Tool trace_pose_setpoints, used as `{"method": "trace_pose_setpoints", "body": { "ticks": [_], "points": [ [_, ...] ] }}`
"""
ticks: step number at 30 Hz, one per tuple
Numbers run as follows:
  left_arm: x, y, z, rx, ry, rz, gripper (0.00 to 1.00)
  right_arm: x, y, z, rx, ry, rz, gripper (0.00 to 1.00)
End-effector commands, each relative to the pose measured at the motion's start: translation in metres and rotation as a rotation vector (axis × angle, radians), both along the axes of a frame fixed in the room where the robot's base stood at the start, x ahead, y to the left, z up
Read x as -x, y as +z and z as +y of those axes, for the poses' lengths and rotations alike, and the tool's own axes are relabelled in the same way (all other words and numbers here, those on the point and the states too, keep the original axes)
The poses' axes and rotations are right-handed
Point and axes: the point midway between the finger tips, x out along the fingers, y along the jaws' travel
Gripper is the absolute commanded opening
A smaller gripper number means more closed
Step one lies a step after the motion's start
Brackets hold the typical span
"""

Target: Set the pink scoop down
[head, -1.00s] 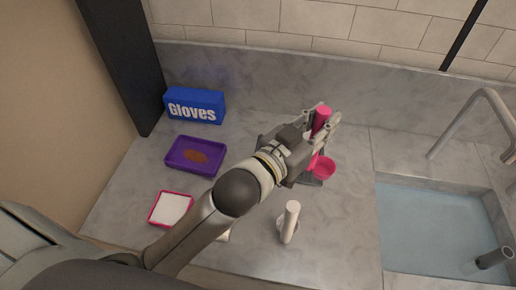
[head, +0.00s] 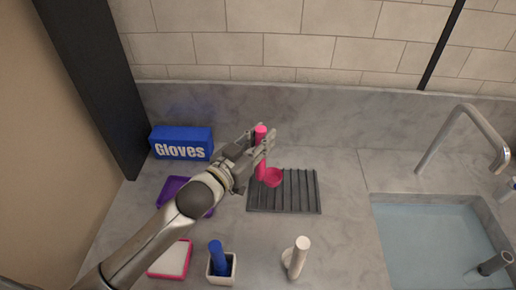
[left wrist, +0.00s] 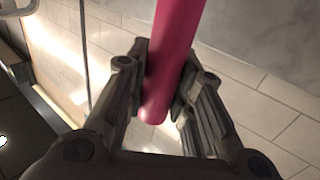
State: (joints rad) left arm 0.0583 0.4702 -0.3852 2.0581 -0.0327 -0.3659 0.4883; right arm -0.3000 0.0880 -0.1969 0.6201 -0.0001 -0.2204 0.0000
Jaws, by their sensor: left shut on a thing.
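The pink scoop has an upright handle (head: 261,140) and a round cup (head: 273,177) at its lower end. My left gripper (head: 262,141) is shut on the handle. In the left wrist view the pink handle (left wrist: 172,60) runs between the two fingers (left wrist: 160,95), and the cup is out of that picture. In the head view the cup appears over the left part of a dark ribbed mat (head: 300,192). I cannot tell whether it touches the mat. My right gripper is not in view.
A blue gloves box (head: 181,143) stands at the back left. A purple tray (head: 171,188) is partly behind my arm. A pink-rimmed white tray (head: 171,259), a blue-handled thing in a white holder (head: 222,264) and a white-handled tool (head: 297,256) are in front. A sink (head: 430,240) is right.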

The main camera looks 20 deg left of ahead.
Motion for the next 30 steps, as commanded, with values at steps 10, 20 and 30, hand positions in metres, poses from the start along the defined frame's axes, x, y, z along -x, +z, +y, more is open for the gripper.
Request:
{"method": "trace_pose_setpoints", "body": {
  "ticks": [10,20,30],
  "points": [
    [-0.013,-0.030,0.013,0.002,0.001,0.004,0.00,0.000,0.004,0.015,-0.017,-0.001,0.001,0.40],
    [-0.012,-0.051,0.013,0.000,-0.001,-0.002,0.00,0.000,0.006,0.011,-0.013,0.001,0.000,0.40],
    [-0.012,-0.055,0.012,-0.001,-0.001,-0.001,0.34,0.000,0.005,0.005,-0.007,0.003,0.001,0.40]
  ]
}}
